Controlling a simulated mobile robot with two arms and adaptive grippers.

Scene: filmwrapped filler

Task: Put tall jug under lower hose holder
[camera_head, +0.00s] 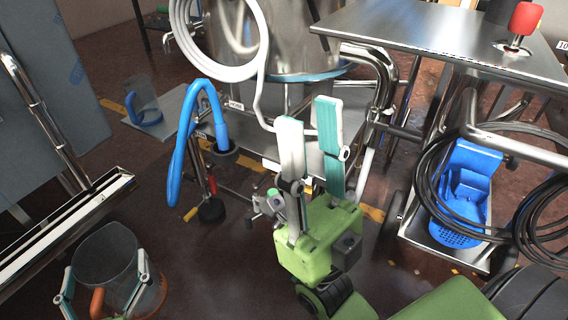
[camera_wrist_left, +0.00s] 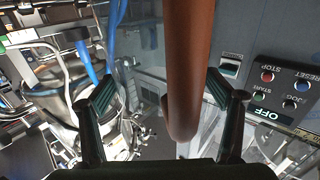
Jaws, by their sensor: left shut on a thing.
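A clear jug (camera_head: 106,254) with an orange-brown handle is at the bottom left of the head view. My left gripper (camera_head: 105,280) is shut on this jug, its fingers either side of the handle. The brown handle (camera_wrist_left: 188,70) runs between the fingers in the left wrist view. A second clear jug with a blue handle (camera_head: 143,98) stands on a metal plate further back. A blue hose (camera_head: 177,150) arches down, its right end in a dark ring holder (camera_head: 222,152). I cannot tell if this is the lower holder. My right gripper (camera_head: 311,112) is open and empty at centre.
The metal plate (camera_head: 160,124) sits beside the large steel tank (camera_head: 268,45). A steel table (camera_head: 440,38) with a red button (camera_head: 525,18), a blue plastic part (camera_head: 464,185) and black cables (camera_head: 535,215) are at right. A steel rail (camera_head: 55,230) runs along the left.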

